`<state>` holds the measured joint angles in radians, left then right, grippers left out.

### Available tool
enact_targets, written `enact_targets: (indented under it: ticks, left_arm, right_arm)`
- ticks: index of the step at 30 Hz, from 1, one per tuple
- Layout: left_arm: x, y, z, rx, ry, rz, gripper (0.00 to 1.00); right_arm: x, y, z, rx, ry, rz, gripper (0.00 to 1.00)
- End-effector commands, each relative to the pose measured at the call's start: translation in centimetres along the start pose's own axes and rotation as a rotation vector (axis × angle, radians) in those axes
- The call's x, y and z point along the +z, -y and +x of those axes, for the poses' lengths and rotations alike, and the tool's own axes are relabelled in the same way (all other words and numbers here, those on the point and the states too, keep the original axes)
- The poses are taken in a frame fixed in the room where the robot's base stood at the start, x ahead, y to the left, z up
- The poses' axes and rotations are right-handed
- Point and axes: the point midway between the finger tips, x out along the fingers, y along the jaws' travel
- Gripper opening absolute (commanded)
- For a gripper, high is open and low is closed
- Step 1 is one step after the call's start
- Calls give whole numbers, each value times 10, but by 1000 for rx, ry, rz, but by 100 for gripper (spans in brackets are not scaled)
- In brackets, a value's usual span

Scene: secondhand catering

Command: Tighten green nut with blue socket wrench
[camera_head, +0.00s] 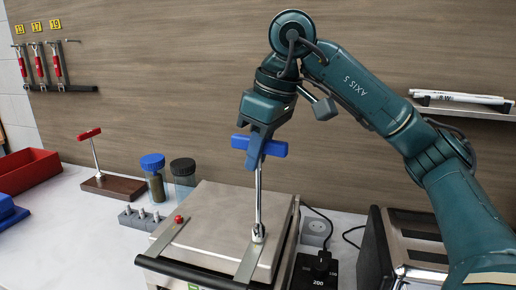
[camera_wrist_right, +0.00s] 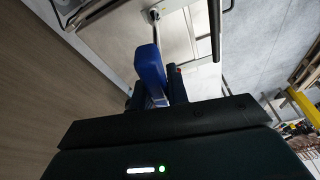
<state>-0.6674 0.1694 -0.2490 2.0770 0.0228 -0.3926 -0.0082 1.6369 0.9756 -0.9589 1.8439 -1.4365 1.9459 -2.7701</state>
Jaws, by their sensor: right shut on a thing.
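My right gripper (camera_head: 258,152) is shut on the blue T-handle (camera_head: 274,149) of the socket wrench. The blue handle (camera_wrist_right: 150,68) also shows between the fingers in the wrist view. The wrench's metal shaft (camera_head: 258,195) stands nearly upright below the gripper. Its socket end (camera_head: 258,234) is down at the metal strap on the right side of the steel appliance's lid (camera_head: 215,215). The green nut cannot be made out; the socket end covers that spot. A red nut (camera_head: 179,219) sits on the left strap. My left gripper is out of view.
A red-handled T-wrench (camera_head: 89,134) stands in a wooden block (camera_head: 113,188) at left. Two jars, blue-lidded (camera_head: 152,162) and black-lidded (camera_head: 183,167), stand behind the appliance. A red bin (camera_head: 28,171) is far left. A toaster-like box (camera_head: 410,240) and a black device (camera_head: 316,270) are at right.

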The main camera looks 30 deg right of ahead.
Motion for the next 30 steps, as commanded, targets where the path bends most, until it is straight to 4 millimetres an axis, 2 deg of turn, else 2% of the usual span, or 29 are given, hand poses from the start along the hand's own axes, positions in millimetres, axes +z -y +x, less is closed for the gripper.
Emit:
enact_targets:
  ticks: [6, 17, 30]
  left_arm:
    - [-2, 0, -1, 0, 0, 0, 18]
    - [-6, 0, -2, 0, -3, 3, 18]
    - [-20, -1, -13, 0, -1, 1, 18]
  right_arm:
    - [0, 0, -1, -36, 0, -129, 0]
    - [-1, 0, -4, -34, -1, -127, 0]
    - [-7, 1, -26, -35, -4, -128, 0]
